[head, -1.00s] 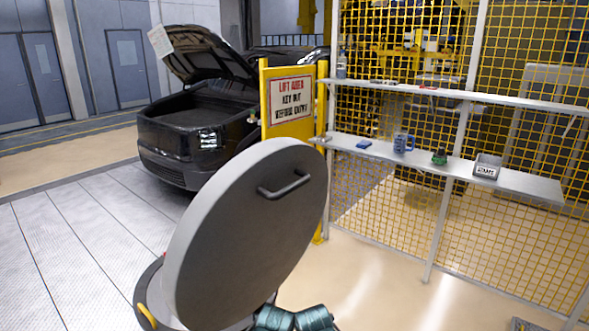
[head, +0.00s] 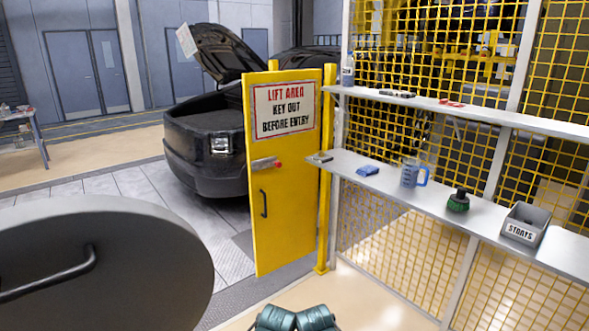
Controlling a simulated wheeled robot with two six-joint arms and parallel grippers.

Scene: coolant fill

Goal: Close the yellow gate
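The yellow gate (head: 285,190) stands in the middle of the head view. Only teal parts of my own arms show at the bottom edge. Neither gripper can be made out.
A large round grey lid (head: 140,275) with a handle fills the lower left. Shelves (head: 400,190) on the yellow mesh fence hold a blue mug (head: 412,174), a green-based brush (head: 458,202) and a grey bin (head: 525,225). A black car (head: 208,140) stands behind the gate. Floor before the gate is clear.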

